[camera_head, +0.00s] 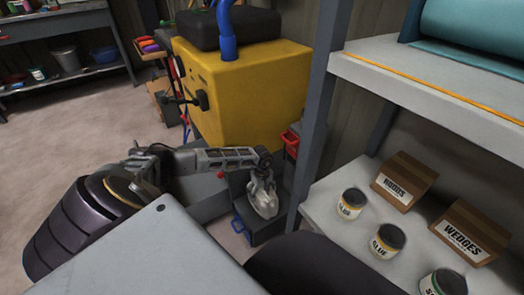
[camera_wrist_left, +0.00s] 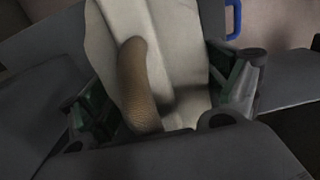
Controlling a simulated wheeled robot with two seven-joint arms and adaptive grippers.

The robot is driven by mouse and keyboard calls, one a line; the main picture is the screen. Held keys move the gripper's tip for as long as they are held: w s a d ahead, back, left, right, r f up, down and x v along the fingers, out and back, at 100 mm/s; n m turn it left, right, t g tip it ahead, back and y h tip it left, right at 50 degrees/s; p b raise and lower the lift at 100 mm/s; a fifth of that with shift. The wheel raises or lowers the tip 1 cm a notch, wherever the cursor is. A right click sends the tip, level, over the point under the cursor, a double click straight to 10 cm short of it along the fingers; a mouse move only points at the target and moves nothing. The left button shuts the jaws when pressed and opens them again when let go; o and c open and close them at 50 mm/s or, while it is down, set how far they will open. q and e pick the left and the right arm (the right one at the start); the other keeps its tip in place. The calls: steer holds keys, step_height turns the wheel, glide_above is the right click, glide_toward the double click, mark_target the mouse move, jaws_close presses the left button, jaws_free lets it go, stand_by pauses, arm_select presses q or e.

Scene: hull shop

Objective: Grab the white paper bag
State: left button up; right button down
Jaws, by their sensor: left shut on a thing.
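A white paper bag (camera_wrist_left: 180,50) fills the middle of the left wrist view, with a thick brown, rope-like handle (camera_wrist_left: 140,85) in front of it. My left gripper (camera_wrist_left: 165,105) has a finger on each side and is shut on the bag. In the head view my left gripper (camera_head: 263,192) hangs at the end of my arm, low beside the yellow machine. A pale shape shows at its fingers there, but bag and gripper are hard to tell apart. The bag's lower part is hidden. My right gripper is not in view.
A yellow machine (camera_head: 245,90) stands behind my left gripper. A grey shelf post (camera_head: 318,110) rises close on its right. A shelf holds several jars and brown boxes (camera_head: 404,180). Dark bins with a blue handle (camera_head: 239,224) stand below. Open floor (camera_head: 70,125) lies to the left.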

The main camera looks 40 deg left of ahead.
mark_target(262, 188)
arm_select(q)
steer(key=shift+r+p, duration=0.7)
steer(key=shift+r, duration=0.2)
steer(key=shift+r+p, duration=0.6)
steer(key=shift+r, duration=0.2)
steer(key=w+d, duration=0.2)
steer(key=d, duration=0.6)
steer(key=w+d+b, duration=0.1)
steer(key=w+d, duration=0.1)
steer(key=d, duration=0.7)
steer(key=shift+d, duration=0.3)
